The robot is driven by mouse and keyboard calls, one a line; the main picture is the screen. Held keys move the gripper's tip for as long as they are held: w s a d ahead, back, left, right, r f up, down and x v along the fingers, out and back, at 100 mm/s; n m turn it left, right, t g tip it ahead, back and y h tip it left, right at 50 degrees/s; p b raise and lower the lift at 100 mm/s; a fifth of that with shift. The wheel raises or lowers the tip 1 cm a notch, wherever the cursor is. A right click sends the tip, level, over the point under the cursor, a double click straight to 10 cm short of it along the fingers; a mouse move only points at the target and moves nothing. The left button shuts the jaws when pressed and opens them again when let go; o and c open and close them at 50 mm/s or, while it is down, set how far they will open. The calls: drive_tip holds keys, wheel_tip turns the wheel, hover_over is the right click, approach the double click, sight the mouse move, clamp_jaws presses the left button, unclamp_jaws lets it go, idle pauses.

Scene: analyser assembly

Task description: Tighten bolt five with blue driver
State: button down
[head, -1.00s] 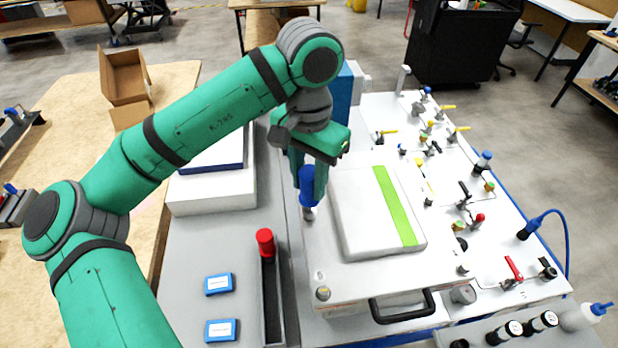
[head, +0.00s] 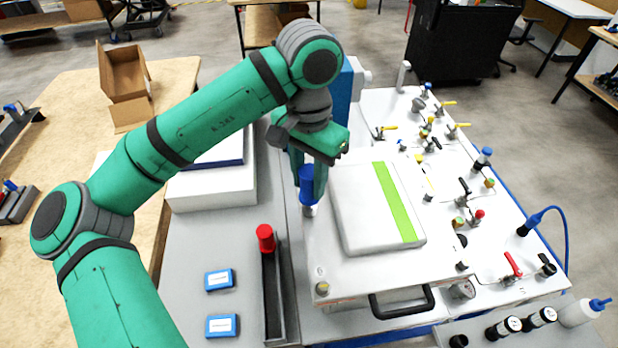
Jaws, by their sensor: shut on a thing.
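My gripper (head: 308,178) is shut on the blue driver (head: 307,190). The driver is upright, with its lower end at the left edge of the analyser's light top plate (head: 350,272). The bolt under the driver is hidden, and I cannot tell whether the tip is seated on it. Another bolt (head: 322,288) shows at the plate's front left corner, and one more bolt (head: 462,265) at its front right. A grey cover with a green stripe (head: 375,205) lies on the plate, to the right of the driver.
A red-handled driver (head: 265,238) stands in a dark narrow tray (head: 273,300) at the front left of the plate. Two blue boxes (head: 219,280) lie left of it. A panel with several valves (head: 455,180) is on the right. A black handle (head: 402,303) juts out in front.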

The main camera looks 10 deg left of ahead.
drive_tip(key=m, duration=0.8)
drive_tip(key=shift+m, duration=0.3)
drive_tip(key=m, duration=0.8)
drive_tip(key=shift+w+m, duration=0.1)
drive_tip(key=shift+m, duration=0.2)
drive_tip(key=c, duration=1.4)
unclamp_jaws()
drive_tip(key=shift+m, duration=0.3)
drive_tip(key=shift+c, duration=0.2)
drive_tip(key=shift+c, duration=0.2)
clamp_jaws()
